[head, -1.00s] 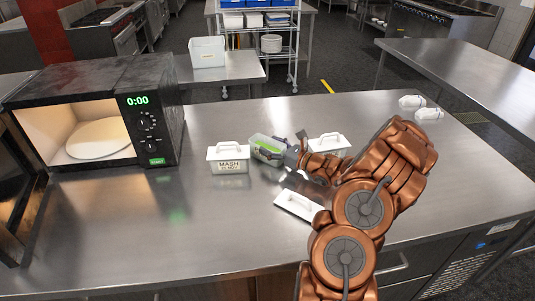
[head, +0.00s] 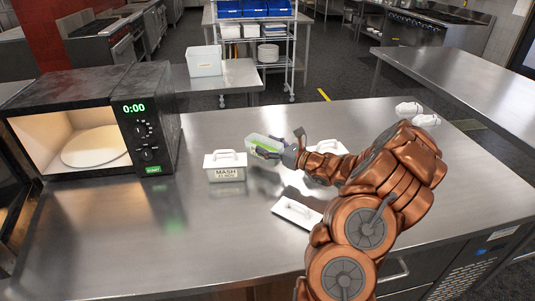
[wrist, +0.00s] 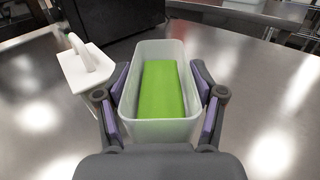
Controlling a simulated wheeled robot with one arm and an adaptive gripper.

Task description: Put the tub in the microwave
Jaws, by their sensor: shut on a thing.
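The tub (head: 259,143) is a small clear-white open container with a green block inside. My gripper (head: 282,152) is shut on it, just behind the white box labelled MASH. In the wrist view the tub (wrist: 178,130) sits between the purple-padded fingers, one on each long side. It appears held a little above the counter. The microwave (head: 150,115) stands at the left of the counter, its front opening uncovered and its door swung out to the left. Inside is a bare round plate (head: 95,149). Its display reads 0:00.
The lidded white MASH box (head: 225,172) stands between the tub and the microwave, close to the tub. A white lid (head: 297,212) lies on the counter (head: 200,240) nearer me. Another white box (head: 327,148) is partly behind my arm. The front left counter is clear.

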